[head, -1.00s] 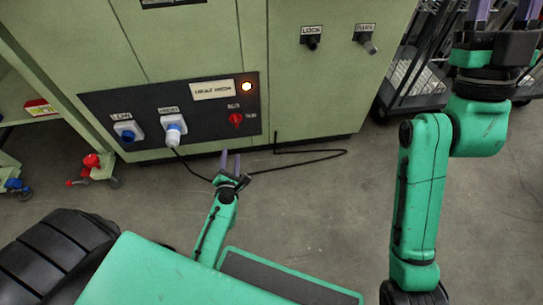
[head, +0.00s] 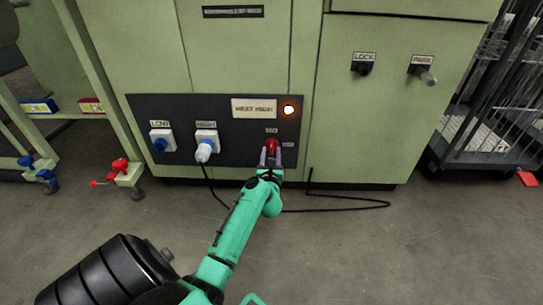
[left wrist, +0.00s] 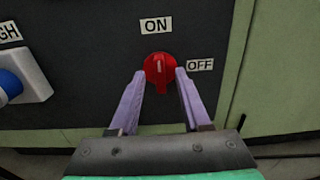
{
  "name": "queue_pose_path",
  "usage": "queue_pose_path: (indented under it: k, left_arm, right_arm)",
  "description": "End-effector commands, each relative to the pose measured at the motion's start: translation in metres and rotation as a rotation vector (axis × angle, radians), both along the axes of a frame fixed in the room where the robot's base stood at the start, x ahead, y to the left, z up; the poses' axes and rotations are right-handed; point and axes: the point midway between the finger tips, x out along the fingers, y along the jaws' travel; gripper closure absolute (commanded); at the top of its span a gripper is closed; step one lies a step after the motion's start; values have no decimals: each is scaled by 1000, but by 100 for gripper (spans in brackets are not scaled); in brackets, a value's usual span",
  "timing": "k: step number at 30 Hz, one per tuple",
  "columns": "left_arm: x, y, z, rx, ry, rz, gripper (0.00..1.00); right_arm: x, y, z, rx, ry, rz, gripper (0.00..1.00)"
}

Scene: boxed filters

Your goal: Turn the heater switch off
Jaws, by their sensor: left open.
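The heater switch (head: 271,146) is a round red knob at the lower right of the dark panel. In the left wrist view the switch (left wrist: 160,69) has its pale mark upright, toward the ON label (left wrist: 156,25). The OFF label (left wrist: 200,64) is to its right. My left gripper (head: 270,155) is open in front of the switch. Its two purple fingers (left wrist: 160,76) stand to the left and right of the knob, with nothing gripped; I cannot tell whether they touch it. A lamp (head: 289,110) above the switch is lit. My right gripper is out of view.
A white plug (head: 205,150) with a black cable sits left of the switch, beside a blue socket (head: 162,141). LOCK (head: 362,68) and PARK (head: 425,76) knobs are at the right. The cable (head: 335,209) lies on the otherwise clear floor ahead.

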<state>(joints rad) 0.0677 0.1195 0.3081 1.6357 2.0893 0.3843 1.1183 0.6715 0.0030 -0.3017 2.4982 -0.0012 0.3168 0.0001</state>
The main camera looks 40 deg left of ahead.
Motion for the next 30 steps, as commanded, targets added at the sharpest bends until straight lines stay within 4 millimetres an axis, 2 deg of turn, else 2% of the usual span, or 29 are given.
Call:
queue_pose_path:
  k: [3, 10, 11, 12, 14, 15, 23, 30]
  left_arm:
    - [8, 7, -1, 0, 0, 1, 52]
    - [9, 7, 0, -1, 1, 0, 52]
    - [9, 7, 0, 0, 0, 0, 60]
    - [9, 7, 0, -1, 1, 0, 75]
    - [9, 7, 0, 0, 0, 0, 98]
    - [9, 7, 0, 0, 0, 0, 100]
    - [9, 7, 0, 7, 6, 0, 100]
    - [9, 6, 2, 61, 50, -1, 100]
  right_arm:
    - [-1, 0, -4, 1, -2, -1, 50]
    - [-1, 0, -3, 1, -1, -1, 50]
    - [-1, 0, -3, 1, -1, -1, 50]
    - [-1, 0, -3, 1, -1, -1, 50]
    - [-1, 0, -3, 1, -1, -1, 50]
    - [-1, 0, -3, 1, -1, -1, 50]
    - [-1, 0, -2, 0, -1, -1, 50]
    - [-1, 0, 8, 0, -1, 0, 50]
